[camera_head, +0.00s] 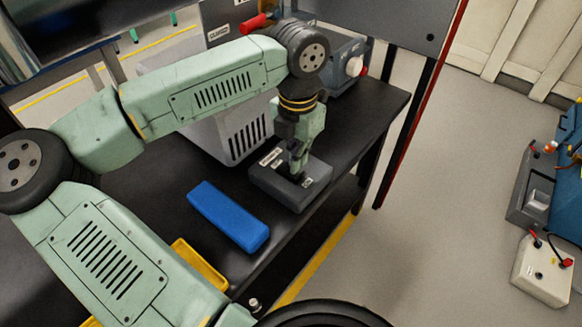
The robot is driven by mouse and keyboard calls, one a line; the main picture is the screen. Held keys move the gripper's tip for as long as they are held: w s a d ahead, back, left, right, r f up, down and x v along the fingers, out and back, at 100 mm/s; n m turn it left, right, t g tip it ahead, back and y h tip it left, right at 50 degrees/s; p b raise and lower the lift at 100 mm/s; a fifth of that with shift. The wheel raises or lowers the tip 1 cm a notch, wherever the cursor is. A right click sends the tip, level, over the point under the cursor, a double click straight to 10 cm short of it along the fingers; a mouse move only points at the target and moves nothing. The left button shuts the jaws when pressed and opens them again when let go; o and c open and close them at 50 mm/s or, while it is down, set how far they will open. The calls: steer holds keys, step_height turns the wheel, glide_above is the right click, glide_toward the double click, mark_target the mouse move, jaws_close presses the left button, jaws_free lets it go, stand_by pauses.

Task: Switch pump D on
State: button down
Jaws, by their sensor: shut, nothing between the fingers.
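A dark grey switch box (296,205) with small white labels lies on the black table, near its right front edge. The label text is too small to read, so I cannot tell whether it names pump D. My gripper (299,174) points down at the top of this box, shut and empty. Its fingertips are at or just above the box's top face, by a dark spot there. I cannot tell whether they touch it. The gripper hides part of the box top, and the switch position cannot be made out.
A blue block (229,215) and a yellow tray (199,264) lie left of the box. A pale vented housing (236,136) stands behind. A grey unit with a red-and-white knob (355,66) is at the back.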

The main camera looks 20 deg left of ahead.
steer(key=shift+f+b, duration=1.1)
steer(key=shift+b, duration=0.05)
stand_by(0.3)
steer(key=shift+r, duration=0.1)
steer(key=shift+r+p, duration=1.65)
steer(key=shift+r, duration=1.8)
